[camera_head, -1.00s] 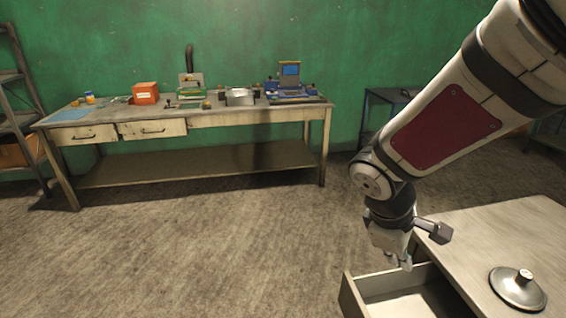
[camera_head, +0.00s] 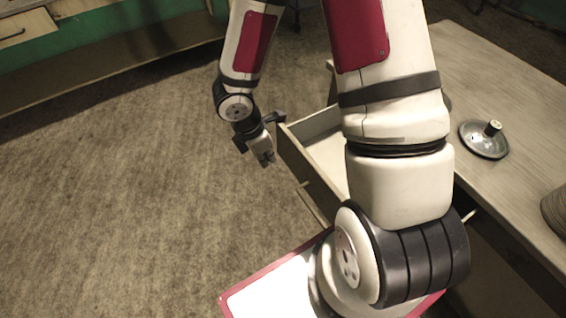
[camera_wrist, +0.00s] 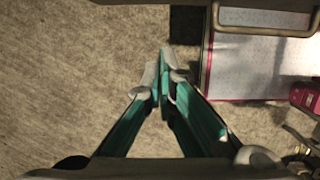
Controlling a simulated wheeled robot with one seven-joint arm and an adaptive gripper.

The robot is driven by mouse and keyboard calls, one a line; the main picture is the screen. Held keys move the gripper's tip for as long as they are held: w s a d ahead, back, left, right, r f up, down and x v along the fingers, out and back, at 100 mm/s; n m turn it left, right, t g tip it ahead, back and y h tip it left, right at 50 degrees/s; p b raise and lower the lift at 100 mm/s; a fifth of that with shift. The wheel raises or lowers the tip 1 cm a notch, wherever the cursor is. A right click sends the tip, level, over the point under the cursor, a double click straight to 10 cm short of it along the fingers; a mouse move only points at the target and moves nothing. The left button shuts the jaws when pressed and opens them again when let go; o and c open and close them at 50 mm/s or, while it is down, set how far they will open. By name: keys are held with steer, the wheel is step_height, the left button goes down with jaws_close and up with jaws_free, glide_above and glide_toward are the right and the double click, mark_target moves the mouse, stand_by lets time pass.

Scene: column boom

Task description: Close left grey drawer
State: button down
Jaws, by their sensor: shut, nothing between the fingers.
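The grey drawer (camera_head: 296,158) stands pulled out from the grey table on the right in the head view. Its front panel faces left, with a thin bar handle (camera_head: 311,204). My arm hides part of the drawer. My gripper (camera_head: 266,158) hangs just outside the front panel, near its far end; a gap to the panel seems to show, but contact cannot be told. In the wrist view my gripper (camera_wrist: 162,80) has its fingers together and empty, over bare floor. A bar handle (camera_wrist: 265,32) shows at the upper right there.
A round metal lid (camera_head: 484,140) lies on the grey table (camera_head: 480,80). A workbench (camera_head: 110,60) stands at the far left. The floor left of the drawer is clear. My white, red-edged base lies below the drawer front.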

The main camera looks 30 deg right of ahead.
steer(key=d+f, duration=0.6)
steer(key=f, duration=0.1)
steer(key=shift+f, duration=0.1)
stand_by(0.4)
